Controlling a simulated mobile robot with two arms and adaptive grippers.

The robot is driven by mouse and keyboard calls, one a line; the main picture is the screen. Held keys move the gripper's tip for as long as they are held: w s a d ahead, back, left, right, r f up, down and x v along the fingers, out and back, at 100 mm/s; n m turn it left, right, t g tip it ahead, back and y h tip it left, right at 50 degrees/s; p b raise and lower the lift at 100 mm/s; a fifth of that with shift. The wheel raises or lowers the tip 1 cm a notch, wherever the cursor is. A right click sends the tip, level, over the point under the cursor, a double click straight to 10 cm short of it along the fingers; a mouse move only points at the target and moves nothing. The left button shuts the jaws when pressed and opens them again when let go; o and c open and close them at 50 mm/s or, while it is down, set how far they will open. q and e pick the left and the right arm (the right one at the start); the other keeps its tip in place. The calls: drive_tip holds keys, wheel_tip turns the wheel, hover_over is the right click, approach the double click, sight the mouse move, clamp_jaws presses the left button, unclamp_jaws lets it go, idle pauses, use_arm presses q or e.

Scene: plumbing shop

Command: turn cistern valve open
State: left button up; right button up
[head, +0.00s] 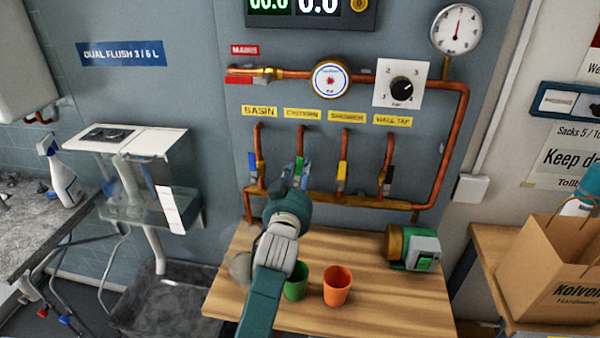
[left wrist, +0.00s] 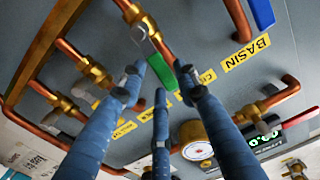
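The cistern valve has a green lever handle (head: 298,161), on the copper pipe below the yellow CISTERN label (head: 303,114). My left gripper (head: 296,177) is at this handle, in front of the wall, and hides part of the valve. In the left wrist view the green handle (left wrist: 161,71) lies between the tips of the spread blue fingers (left wrist: 160,88), with its brass valve body (left wrist: 141,22) above. The fingers stand apart and look open; whether one touches the handle I cannot tell. My right gripper is not in view.
The blue basin handle (head: 260,172) is close on the left, the yellow shower handle (head: 341,173) on the right, then the wall tap valve (head: 389,178). A green cup (head: 297,284) and an orange cup (head: 337,286) stand on the wooden bench (head: 400,312) below, near a green-grey device (head: 414,248).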

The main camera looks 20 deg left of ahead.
use_arm(q)
drive_tip(key=shift+o, duration=0.3)
drive_tip(key=shift+r, duration=0.1)
wheel_tip(320, 180, up, 10)
idle(0.3)
idle(0.4)
